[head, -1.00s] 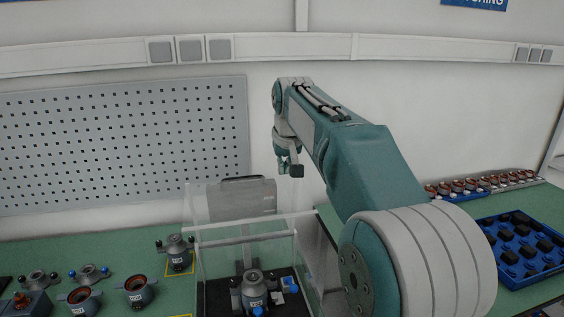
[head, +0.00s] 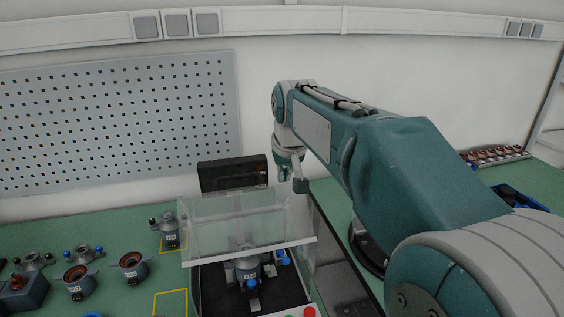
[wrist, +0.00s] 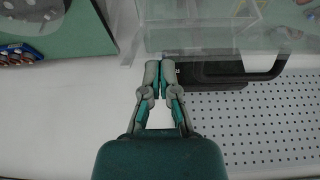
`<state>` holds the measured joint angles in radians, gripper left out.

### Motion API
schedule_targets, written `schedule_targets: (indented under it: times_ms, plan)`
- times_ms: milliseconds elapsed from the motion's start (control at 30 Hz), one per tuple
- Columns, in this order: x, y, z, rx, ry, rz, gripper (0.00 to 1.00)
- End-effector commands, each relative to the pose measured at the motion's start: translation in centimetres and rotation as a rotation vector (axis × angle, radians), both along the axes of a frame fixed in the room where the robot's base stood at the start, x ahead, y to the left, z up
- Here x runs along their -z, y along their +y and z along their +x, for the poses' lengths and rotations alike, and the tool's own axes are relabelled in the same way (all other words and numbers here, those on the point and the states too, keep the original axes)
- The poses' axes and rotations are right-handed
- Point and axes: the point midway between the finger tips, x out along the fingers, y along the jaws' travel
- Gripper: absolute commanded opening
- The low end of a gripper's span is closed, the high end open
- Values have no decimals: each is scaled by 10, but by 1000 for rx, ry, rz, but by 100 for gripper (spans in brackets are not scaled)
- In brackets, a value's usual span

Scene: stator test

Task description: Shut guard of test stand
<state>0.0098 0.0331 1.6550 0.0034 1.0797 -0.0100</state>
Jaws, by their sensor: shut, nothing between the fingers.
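The test stand (head: 215,306) has a dark bed and a clear hinged guard (head: 225,220). The guard slopes forward over the bed, its front edge raised above the front of the stand. A grey stator (head: 247,270) with blue-tipped clamps around it sits beneath the guard. My gripper (head: 299,184) is shut and empty near the guard's rear right corner. In the wrist view its fingertips (wrist: 160,66) are together close to the guard's clear edge (wrist: 205,50). I cannot tell whether they touch it.
A black box with a handle (head: 232,174) stands behind the guard. Several stators, including one (head: 131,265), lie on the green bench at left. A blue tray (head: 520,197) is at right, partly behind my arm. A perforated panel (head: 110,120) covers the wall.

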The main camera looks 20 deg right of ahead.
Motion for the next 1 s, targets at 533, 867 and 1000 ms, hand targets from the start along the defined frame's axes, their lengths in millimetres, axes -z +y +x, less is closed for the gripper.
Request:
schedule_targets:
  times_ms: [533, 867, 1000]
  plan:
    - [54, 0, -31, 0, 38, 0, 0]
    - [67, 0, -54, 0, 27, 0, 0]
    - [81, 0, -62, 0, 26, 0, 0]
